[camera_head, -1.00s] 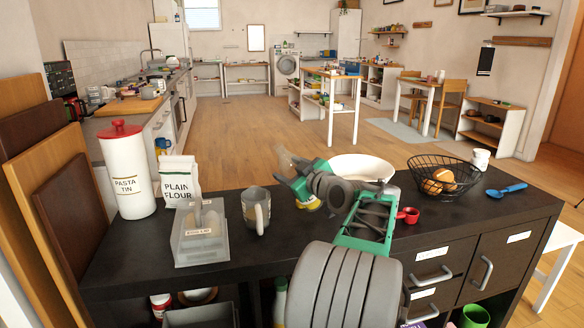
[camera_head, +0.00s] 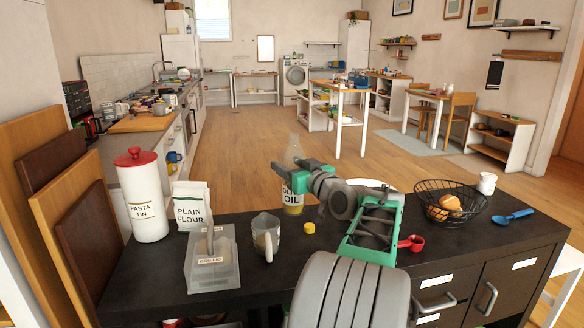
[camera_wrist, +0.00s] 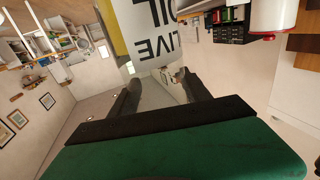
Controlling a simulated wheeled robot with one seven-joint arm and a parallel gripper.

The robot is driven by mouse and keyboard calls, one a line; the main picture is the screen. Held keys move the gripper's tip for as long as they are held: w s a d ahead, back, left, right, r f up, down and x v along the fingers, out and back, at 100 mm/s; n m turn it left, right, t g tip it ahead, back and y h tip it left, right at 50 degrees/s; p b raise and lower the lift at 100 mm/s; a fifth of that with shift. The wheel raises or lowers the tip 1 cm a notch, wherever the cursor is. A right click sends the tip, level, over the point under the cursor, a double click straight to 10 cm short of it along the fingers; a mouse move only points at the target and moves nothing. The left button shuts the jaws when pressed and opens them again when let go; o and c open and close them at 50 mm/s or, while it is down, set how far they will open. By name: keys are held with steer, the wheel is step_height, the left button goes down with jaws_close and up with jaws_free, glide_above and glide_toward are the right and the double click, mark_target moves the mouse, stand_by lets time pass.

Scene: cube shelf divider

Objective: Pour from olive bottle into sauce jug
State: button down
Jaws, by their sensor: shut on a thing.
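The olive bottle (camera_head: 293,199) is clear at the top, with a white label and yellow oil low down. It stands nearly upright in the head view, behind and right of the sauce jug. My gripper (camera_head: 308,176) is shut on it from the right. I cannot tell whether its base touches the counter. In the wrist view the label (camera_wrist: 155,30) fills the top middle, beyond my two dark fingers (camera_wrist: 160,92).
A yellow cap (camera_head: 309,228) lies right of the jug. A clear bin (camera_head: 212,262), flour bag (camera_head: 191,208) and pasta tin (camera_head: 147,200) stand left. A white bowl (camera_head: 372,184) is partly hidden behind my arm. A wire basket (camera_head: 449,212) and red scoop (camera_head: 412,243) are right.

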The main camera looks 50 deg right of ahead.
steer(key=s+d+r+p, duration=0.3)
steer(key=d+r, duration=0.1)
steer(key=d, duration=0.1)
steer(key=shift+d+r, duration=0.15)
steer(key=shift+d, duration=0.05)
stand_by(0.5)
